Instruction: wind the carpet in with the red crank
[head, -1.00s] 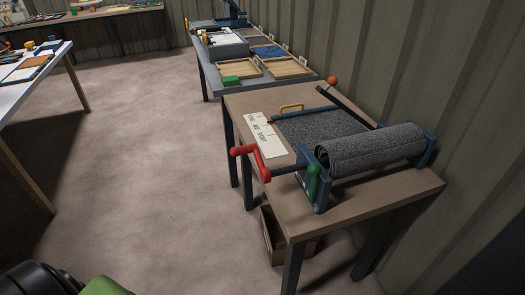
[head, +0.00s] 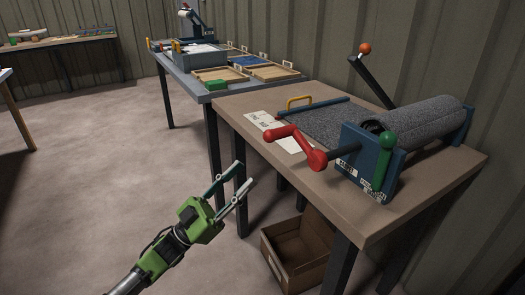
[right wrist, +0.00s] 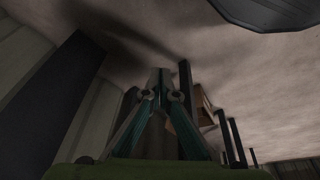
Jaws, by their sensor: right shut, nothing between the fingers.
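The red crank (head: 300,148) sticks out at the near left side of the winder, on a dark shaft from its blue end plate (head: 358,152). The grey carpet (head: 428,118) is partly wound on the roller, and a flat length (head: 335,122) lies on the table behind the crank. A yellow handle (head: 298,101) stands at the flat part's far end. My left gripper (head: 241,172) is open and empty, left of and below the crank, apart from it and off the table edge. In the right wrist view my right gripper (right wrist: 160,75) is shut and empty. The crank does not show there.
A green-knobbed lever (head: 384,155) is close to the crank's right, and an orange-knobbed lever (head: 376,75) rises behind the roll. A cardboard box (head: 290,262) sits under the brown table (head: 240,102). A blue-grey table (head: 188,88) with trays stands beyond. Floor at left is clear.

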